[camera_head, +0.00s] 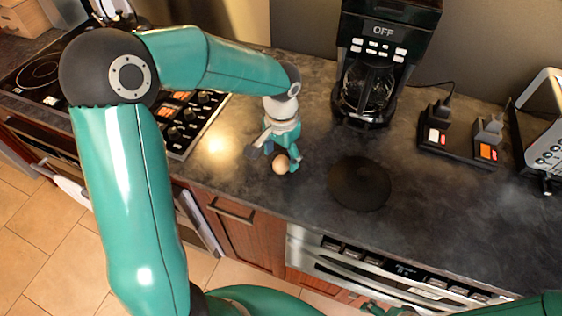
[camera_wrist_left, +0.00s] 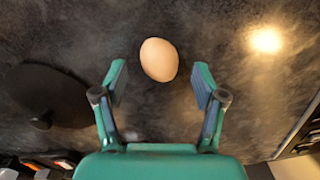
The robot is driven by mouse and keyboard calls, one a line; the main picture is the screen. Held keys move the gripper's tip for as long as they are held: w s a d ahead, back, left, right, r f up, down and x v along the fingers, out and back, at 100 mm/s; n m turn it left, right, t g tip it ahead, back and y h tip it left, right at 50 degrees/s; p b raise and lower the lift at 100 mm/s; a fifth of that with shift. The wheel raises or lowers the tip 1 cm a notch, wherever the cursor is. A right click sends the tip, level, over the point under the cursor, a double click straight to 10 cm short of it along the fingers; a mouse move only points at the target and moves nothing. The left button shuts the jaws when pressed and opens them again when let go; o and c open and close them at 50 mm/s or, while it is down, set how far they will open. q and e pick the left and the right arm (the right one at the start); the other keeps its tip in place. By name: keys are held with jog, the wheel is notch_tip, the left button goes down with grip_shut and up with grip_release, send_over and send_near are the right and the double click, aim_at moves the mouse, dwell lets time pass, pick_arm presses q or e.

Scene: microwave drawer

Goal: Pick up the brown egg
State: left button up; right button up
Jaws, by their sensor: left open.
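The brown egg (camera_head: 281,164) rests on the dark countertop, close to the front edge. My left gripper (camera_head: 273,158) is just above the counter at the egg, with its fingers open. In the left wrist view the egg (camera_wrist_left: 159,60) shows whole, a little beyond the gap between the two open fingertips of my left gripper (camera_wrist_left: 161,82). I see no finger closed on it. Part of a green link, mine, shows at the bottom right of the head view, but I cannot make out the right gripper's fingers.
A black round disc (camera_head: 360,183) lies on the counter right of the egg. A coffee maker (camera_head: 372,75) stands behind, and a black stand with switches (camera_head: 460,142) is to the right. A stovetop (camera_head: 190,123) is left. The counter (camera_head: 318,200) around the egg is clear.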

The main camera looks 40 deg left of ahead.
pick_arm(q)
jog(key=shift+f, duration=1.35)
jog(key=c, duration=0.8)
jog(key=shift+r, duration=0.2)
